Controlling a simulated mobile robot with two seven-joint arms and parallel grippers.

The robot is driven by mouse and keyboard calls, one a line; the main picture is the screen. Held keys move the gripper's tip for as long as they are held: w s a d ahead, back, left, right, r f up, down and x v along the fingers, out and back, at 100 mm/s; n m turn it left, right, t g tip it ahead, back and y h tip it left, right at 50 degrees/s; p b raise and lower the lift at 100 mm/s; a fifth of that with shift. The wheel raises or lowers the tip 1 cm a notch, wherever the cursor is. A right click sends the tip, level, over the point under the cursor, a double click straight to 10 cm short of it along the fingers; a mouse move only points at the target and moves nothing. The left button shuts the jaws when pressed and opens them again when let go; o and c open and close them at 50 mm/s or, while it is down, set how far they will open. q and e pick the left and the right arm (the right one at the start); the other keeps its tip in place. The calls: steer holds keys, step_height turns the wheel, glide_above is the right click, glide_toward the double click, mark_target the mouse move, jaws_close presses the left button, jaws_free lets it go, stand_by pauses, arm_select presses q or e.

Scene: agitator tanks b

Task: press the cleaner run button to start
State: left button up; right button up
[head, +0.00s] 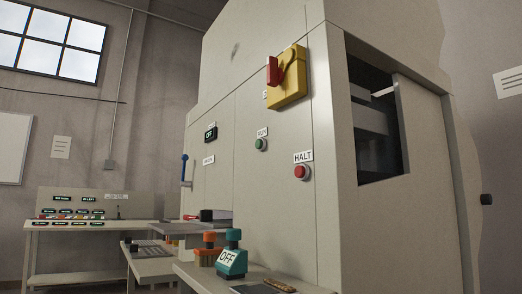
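A tall beige machine cabinet (286,210) fills the middle and right of the head view. A green round button (260,144) sits on its front face under a label reading RUN (263,132). A small black display (210,134) to the left reads OFF. A yellow switch box with a red handle (288,78) is mounted above the buttons. Neither of my grippers is in view.
A low bench in front of the cabinet holds a teal device marked OFF (232,262) and an orange-topped device (208,254). A table with a labelled panel (80,208) stands at the back left. A blue-knobbed lever (184,168) projects from the cabinet's left side.

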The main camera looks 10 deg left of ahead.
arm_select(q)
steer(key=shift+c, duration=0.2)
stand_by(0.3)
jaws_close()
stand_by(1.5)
